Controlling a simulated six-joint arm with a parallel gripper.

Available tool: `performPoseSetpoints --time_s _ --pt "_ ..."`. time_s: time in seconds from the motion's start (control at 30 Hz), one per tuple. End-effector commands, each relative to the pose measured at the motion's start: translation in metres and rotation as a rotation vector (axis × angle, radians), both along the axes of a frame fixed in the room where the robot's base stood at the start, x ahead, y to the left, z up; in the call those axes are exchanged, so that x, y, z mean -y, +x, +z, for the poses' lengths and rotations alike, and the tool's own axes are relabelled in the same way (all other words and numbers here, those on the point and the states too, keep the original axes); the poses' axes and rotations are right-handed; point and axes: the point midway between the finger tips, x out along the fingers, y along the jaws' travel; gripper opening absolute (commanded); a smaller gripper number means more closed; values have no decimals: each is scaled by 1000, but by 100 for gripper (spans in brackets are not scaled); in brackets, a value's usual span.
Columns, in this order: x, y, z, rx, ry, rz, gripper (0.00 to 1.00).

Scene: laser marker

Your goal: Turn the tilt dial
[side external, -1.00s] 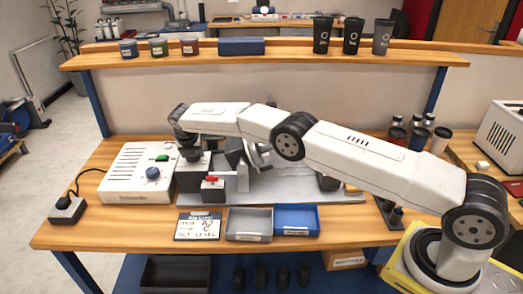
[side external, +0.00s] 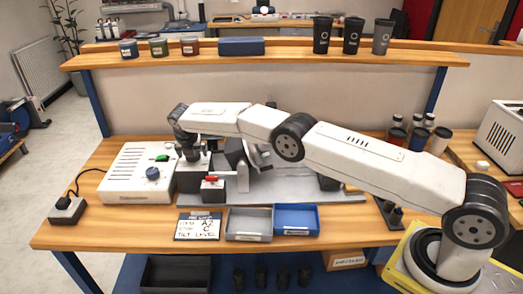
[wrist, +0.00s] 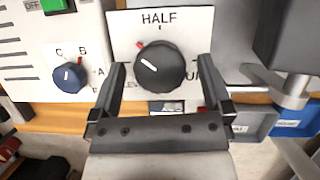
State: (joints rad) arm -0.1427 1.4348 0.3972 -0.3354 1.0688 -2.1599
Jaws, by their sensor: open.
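The tilt dial (wrist: 160,70) is a round black knob with a white line, on a white plate reading HALF at the top. Other lettering at its lower left and right is partly covered by my fingers. A small red mark shows at its upper-left edge. My gripper (wrist: 160,88) is open, with one finger on each side of the dial; I cannot tell whether they touch it.
A white control box (side external: 138,175) has a blue knob (wrist: 70,77) and a green switch (wrist: 53,5). A red-handled clamp (side external: 212,182) is close by. A card (side external: 198,226) reading "TILT LEVEL", a grey tray (side external: 248,236) and a blue tray (side external: 297,232) lie in front.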

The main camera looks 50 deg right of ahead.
Motion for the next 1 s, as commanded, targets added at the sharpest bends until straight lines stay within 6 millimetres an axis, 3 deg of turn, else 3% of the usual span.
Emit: performPoseSetpoints --time_s 0.47,1.0 --pt "-6 -7 22 1 0 0 100" --pt "-18 -21 68 1 0 0 100"
